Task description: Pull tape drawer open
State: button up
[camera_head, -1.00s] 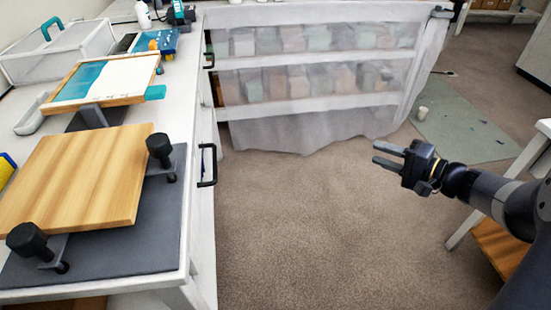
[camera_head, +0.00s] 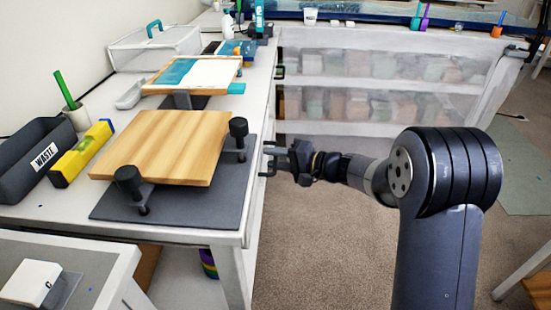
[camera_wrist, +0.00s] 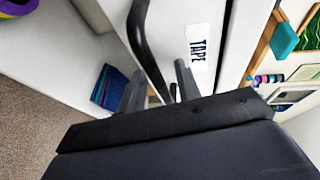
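The tape drawer (camera_wrist: 215,20) is a white front with a "TAPE" label (camera_wrist: 198,55) in the wrist view. Its black bar handle (camera_wrist: 147,45) runs down toward my gripper (camera_wrist: 160,86). The gripper's two grey fingers are apart, one on each side of the handle, with gaps showing; I cannot make out contact. In the head view my gripper (camera_head: 276,157) is at the bench's right side, at the dark handle (camera_head: 264,169), which it partly hides. The drawer front is nearly edge-on there, and no pulled-out drawer shows.
A sheeted shelf (camera_head: 390,92) stands behind. Carpet (camera_head: 330,235) right of the bench is clear.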

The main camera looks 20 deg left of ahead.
jog(key=shift+c, duration=0.5)
grip_shut()
jog(key=shift+d, duration=0.1)
jog(key=w+d+b, duration=0.2)
jog(key=w+d, duration=0.1)
jog(key=d, duration=0.9)
jog(key=w+d+b, duration=0.2)
jog(key=w+d, duration=0.1)
jog(key=d, duration=1)
jog(key=shift+o, duration=0.5)
grip_release()
